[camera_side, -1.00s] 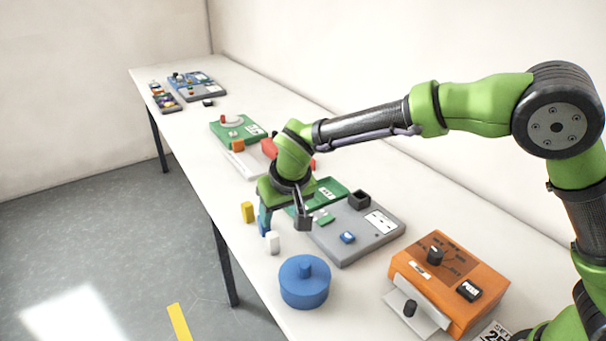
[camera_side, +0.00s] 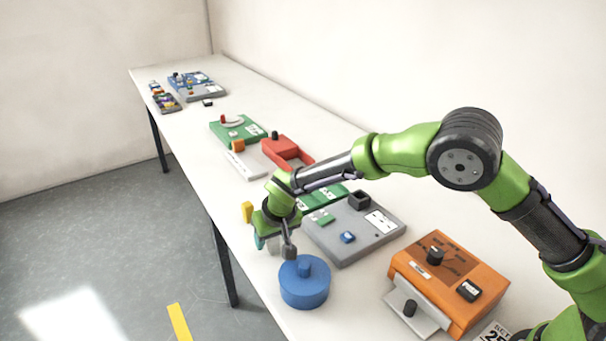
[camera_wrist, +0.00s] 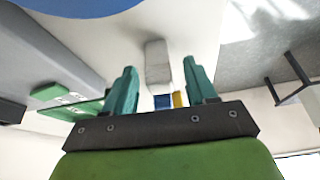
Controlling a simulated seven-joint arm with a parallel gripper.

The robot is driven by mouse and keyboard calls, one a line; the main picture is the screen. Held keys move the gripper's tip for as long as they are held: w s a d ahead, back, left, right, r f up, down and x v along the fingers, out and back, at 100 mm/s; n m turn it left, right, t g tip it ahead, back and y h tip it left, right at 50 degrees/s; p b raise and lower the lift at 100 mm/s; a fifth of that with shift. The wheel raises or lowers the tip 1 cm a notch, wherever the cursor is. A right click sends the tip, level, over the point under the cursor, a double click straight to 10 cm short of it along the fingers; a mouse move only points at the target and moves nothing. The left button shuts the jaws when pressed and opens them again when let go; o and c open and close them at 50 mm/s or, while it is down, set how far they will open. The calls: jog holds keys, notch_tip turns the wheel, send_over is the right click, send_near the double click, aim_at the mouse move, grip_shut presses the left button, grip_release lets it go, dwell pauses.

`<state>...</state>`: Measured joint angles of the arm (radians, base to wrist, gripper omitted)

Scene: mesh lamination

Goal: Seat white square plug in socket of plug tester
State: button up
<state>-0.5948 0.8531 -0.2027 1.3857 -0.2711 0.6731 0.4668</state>
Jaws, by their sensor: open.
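The white square plug (camera_wrist: 158,62) stands on the table and shows between my two teal fingers in the wrist view. In the side view it is mostly hidden behind my gripper (camera_side: 262,242). My gripper is open, with its fingers apart on either side of the plug as seen from the wrist; I cannot tell whether they touch it. A grey board (camera_side: 335,245) with a green part, a small blue block (camera_side: 347,237) and a black open box (camera_side: 359,201) lies to the right. I cannot tell for sure which device is the plug tester.
A blue round container (camera_side: 304,284) stands close in front of my gripper. A yellow block (camera_side: 247,211) is just behind it, near the table's left edge. An orange box (camera_side: 450,280) stands at the right. A red tray (camera_side: 287,152) and green board (camera_side: 236,130) lie farther back.

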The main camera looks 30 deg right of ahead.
grip_shut()
notch_tip(320, 180, up, 10)
jog(key=shift+f, duration=0.2)
jog(key=shift+s+d+f+n, duration=0.15)
jog(key=shift+s+d+n, duration=0.05)
jog(key=shift+n, duration=0.2)
jog(key=s+d+r, duration=0.4)
jog(key=s+d, duration=0.4)
jog(key=d, duration=0.3)
jog(key=s+d+r, duration=0.4)
jog(key=s+d, duration=0.4)
jog(key=d, duration=0.3)
jog(key=w+d+f, duration=0.1)
jog(key=w+f, duration=0.1)
jog(key=w, duration=0.6)
jog(key=w+d+f, duration=0.2)
jog(key=w, duration=0.6)
jog(key=shift+w+f, duration=0.1)
